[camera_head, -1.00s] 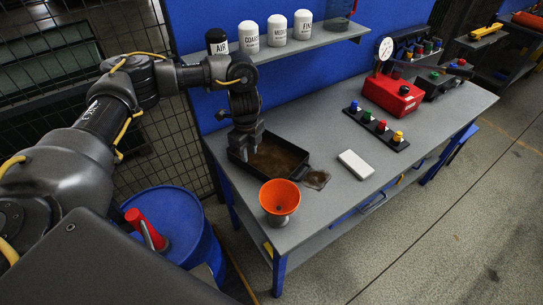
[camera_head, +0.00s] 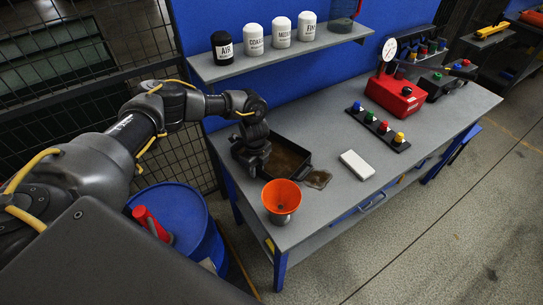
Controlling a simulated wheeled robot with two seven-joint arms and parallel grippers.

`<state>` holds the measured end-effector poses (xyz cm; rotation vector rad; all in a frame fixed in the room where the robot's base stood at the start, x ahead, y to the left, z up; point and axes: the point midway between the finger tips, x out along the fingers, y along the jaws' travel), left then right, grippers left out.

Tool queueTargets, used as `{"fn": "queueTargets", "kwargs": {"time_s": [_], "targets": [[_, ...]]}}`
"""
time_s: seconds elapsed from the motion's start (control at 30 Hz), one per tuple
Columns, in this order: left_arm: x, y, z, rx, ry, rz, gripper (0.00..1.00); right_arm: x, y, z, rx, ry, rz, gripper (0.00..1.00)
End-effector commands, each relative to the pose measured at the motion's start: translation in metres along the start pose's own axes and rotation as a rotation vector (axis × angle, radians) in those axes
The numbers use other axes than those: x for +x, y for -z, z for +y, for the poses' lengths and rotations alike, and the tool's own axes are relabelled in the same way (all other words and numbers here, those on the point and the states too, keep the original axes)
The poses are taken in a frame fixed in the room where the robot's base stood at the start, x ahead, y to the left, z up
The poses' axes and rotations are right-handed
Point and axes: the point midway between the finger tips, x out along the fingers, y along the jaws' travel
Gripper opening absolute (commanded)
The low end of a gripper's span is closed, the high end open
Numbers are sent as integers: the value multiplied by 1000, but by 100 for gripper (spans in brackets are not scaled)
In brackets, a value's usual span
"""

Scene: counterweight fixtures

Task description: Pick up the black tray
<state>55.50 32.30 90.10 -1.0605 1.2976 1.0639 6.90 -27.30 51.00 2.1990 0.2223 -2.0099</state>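The black tray (camera_head: 306,166) sits on the grey workbench, with brownish liquid or residue inside. A brown puddle (camera_head: 318,179) lies on the bench at its right corner. My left gripper (camera_head: 250,168) is at the tray's left side, low over its left wall and apparently touching or very near it. The fingers are dark against the dark tray, so I cannot tell whether they are closed on the wall. My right gripper is not in view.
An orange funnel (camera_head: 281,197) stands just in front of the tray. A white block (camera_head: 357,164) lies to its right. A shelf (camera_head: 290,52) with several labelled canisters is behind. A blue drum (camera_head: 176,215) stands left of the bench. The bench's front right is clear.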

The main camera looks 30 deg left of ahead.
Motion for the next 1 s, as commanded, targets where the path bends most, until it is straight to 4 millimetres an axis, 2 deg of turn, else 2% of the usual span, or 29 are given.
{"fn": "queueTargets", "kwargs": {"time_s": [0.2, 0.43, 1.0], "targets": [[1, 0, 0, 0, 1, 0, 29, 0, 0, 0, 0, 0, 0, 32], [1, 0, 0, 0, 1, 1, 0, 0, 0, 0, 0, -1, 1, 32], [1, 0, 0, -1, 1, 1, 0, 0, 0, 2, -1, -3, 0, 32]]}}
